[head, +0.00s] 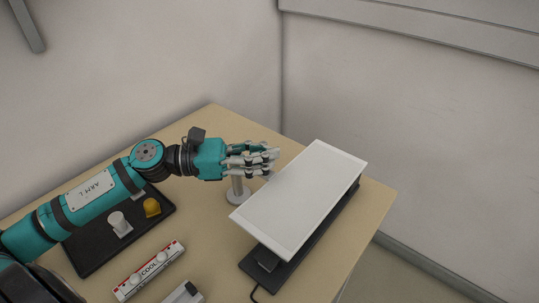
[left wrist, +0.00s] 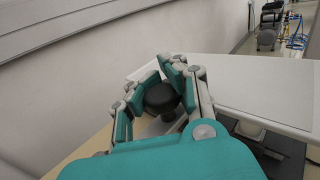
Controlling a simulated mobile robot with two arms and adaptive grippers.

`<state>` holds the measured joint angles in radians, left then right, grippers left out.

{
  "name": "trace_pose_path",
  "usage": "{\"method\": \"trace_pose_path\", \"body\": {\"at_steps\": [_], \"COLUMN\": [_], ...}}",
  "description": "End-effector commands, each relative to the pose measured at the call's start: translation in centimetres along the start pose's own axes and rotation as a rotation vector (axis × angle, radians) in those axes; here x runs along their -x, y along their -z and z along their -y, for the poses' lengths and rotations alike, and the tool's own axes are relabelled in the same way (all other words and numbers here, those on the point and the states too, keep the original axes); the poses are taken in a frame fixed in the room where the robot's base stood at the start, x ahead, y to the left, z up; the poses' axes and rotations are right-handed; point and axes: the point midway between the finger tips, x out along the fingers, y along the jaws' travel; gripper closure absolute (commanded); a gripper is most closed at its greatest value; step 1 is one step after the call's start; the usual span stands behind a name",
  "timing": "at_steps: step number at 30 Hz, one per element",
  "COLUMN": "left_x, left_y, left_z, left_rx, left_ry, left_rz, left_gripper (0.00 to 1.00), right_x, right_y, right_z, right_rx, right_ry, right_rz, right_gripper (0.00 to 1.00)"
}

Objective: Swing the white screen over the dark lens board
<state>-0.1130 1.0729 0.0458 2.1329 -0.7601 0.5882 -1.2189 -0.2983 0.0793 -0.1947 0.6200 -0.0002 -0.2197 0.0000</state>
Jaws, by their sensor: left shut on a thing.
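The white screen (head: 300,197) is a flat pale panel at the right of the table, lying above a long dark board (head: 350,205). The screen also shows at the right of the left wrist view (left wrist: 255,85). My left gripper (head: 262,160) is beside the screen's far left edge. Its fingers are closed around a dark round knob (left wrist: 160,98). A pale post with a round base (head: 237,197) stands below the hand. My right gripper is not in view.
A black tray (head: 90,262) under my left arm holds a white cylinder (head: 118,221) and a yellow dome (head: 152,207). Walls stand behind the wooden table (head: 215,118).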

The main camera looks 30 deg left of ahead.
Motion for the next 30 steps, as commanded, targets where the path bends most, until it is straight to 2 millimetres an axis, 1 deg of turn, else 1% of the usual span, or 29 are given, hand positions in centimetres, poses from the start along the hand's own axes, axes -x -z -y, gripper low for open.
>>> {"method": "trace_pose_path", "body": {"at_steps": [1,14,15,20,24,25,30], "left_x": [0.23,0.22,0.22,0.19,0.14,0.13,0.09], "left_y": [-0.11,-0.10,-0.10,-0.09,-0.07,-0.06,-0.05], "left_z": [-0.45,-0.24,-0.23,-0.20,-0.09,-0.07,0.01], "left_rx": [-0.005,-0.003,-0.003,-0.003,-0.002,-0.002,-0.002], "left_ry": [-0.007,0.003,0.004,0.004,0.006,0.006,0.008], "left_rz": [-0.001,-0.003,-0.003,-0.002,-0.002,-0.002,-0.001], "left_gripper": [1.00,1.00,0.90,0.69,0.51,0.50,0.50], "right_x": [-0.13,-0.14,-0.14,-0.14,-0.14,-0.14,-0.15], "right_y": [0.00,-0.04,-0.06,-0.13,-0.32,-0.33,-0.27], "right_z": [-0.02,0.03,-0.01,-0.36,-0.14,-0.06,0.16], "right_rx": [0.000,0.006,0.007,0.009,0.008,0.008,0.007], "right_ry": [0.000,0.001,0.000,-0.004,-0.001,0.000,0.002], "right_rz": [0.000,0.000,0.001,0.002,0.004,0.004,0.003], "right_gripper": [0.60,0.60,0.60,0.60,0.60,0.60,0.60]}}
